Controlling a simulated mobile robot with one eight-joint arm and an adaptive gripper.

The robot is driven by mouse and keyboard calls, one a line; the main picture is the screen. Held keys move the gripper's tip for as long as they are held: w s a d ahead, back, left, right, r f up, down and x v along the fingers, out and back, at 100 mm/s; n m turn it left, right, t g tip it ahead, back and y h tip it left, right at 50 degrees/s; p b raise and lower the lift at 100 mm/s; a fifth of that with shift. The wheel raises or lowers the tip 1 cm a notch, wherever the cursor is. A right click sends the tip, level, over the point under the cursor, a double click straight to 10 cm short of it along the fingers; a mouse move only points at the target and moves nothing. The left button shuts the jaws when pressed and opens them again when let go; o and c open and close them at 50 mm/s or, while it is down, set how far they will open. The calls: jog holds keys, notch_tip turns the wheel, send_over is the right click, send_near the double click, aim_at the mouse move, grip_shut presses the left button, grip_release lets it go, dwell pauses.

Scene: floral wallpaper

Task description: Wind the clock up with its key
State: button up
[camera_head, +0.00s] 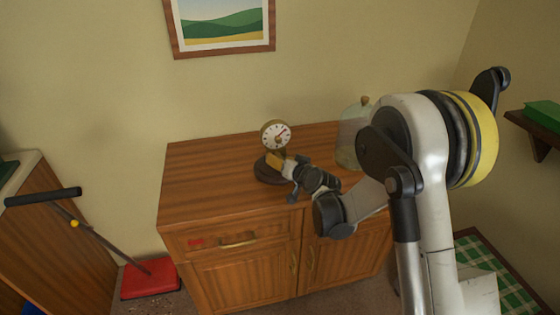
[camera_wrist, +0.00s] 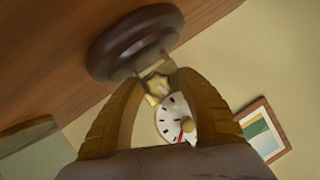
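The clock (camera_head: 275,135) stands on the cabinet top, with a white round dial, a brass rim and a dark round wooden base (camera_head: 266,172). In the wrist view the dial (camera_wrist: 173,120) and base (camera_wrist: 137,42) appear tilted. A small brass piece (camera_wrist: 157,88), perhaps the key, shows between the tan fingertips of my gripper (camera_wrist: 158,78). The fingers are spread around it; I cannot tell whether they touch it. In the head view my gripper (camera_head: 279,162) is low at the clock's front, just above its base, and hides part of the stand.
A glass dome (camera_head: 350,140) with a wooden knob stands on the cabinet (camera_head: 212,172) to the right, close to my arm. The cabinet top left of the clock is clear.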

grip_shut()
jog(key=shift+m+y, duration=0.4)
jog(key=shift+m, duration=0.2)
jog(key=shift+o, duration=1.9)
grip_release()
jog(key=shift+d, duration=0.1)
jog(key=v, duration=1.2)
jog(key=shift+r, duration=0.15)
